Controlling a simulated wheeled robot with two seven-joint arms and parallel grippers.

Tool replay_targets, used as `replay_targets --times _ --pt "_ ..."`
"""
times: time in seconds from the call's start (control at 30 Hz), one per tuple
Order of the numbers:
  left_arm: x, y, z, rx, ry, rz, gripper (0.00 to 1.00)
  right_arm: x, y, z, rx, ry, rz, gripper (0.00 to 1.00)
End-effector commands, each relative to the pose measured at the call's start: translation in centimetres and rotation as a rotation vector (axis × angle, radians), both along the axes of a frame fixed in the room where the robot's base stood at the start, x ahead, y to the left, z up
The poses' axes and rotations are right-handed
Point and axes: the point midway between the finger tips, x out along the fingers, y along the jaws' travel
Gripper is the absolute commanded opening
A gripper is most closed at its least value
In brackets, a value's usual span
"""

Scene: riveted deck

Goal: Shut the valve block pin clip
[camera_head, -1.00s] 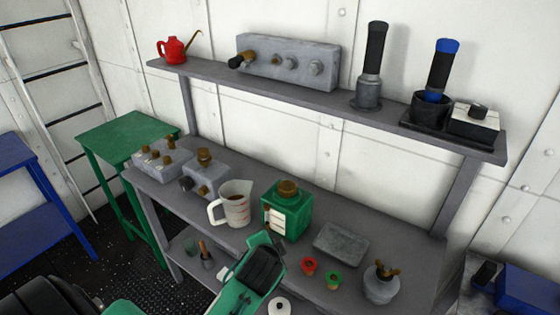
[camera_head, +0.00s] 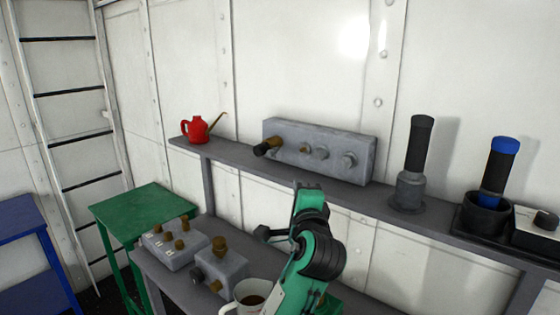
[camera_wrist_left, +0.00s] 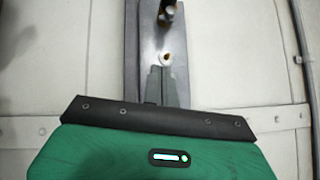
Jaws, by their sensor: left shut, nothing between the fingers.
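The grey valve block (camera_head: 290,134) stands lengthwise on the upper shelf. A brass fitting with a dark-tipped pin (camera_head: 267,146) sticks out at its left end, with a small brass stud (camera_head: 305,149) and grey knobs to the right. I cannot tell whether the clip is open. In the left wrist view the block (camera_wrist_left: 133,50) runs upright, with the dark pin (camera_wrist_left: 168,10) at the top and the brass stud (camera_wrist_left: 167,57) below. My left gripper (camera_head: 308,188) is raised in front of the shelf. Its shut, empty fingers (camera_wrist_left: 163,75) point toward the stud; contact is unclear. My right gripper is out of view.
A red oil can (camera_head: 196,129) stands left of the block on the shelf (camera_head: 235,162). Dark-handled tools (camera_head: 420,150) stand to its right. Below, the bench holds grey blocks (camera_head: 222,270) and a jug (camera_head: 250,298), partly behind my arm.

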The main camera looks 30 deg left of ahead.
Motion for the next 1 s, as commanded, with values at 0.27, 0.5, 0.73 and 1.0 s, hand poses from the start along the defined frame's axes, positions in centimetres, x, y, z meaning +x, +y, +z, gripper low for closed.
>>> replay_targets --times 0.27,0.5,0.73,1.0 --pt "0.0 0.0 0.0 0.001 0.0 0.001 0.0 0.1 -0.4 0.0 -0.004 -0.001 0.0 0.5" --pt "1.2 1.1 0.4 0.004 0.003 0.005 0.0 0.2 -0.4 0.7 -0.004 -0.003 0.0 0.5" --pt "4.8 4.1 1.1 0.003 0.003 0.004 0.0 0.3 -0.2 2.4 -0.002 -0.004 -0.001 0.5" --pt "7.7 8.0 1.8 0.002 0.003 0.005 0.0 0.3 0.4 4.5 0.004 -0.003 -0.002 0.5"
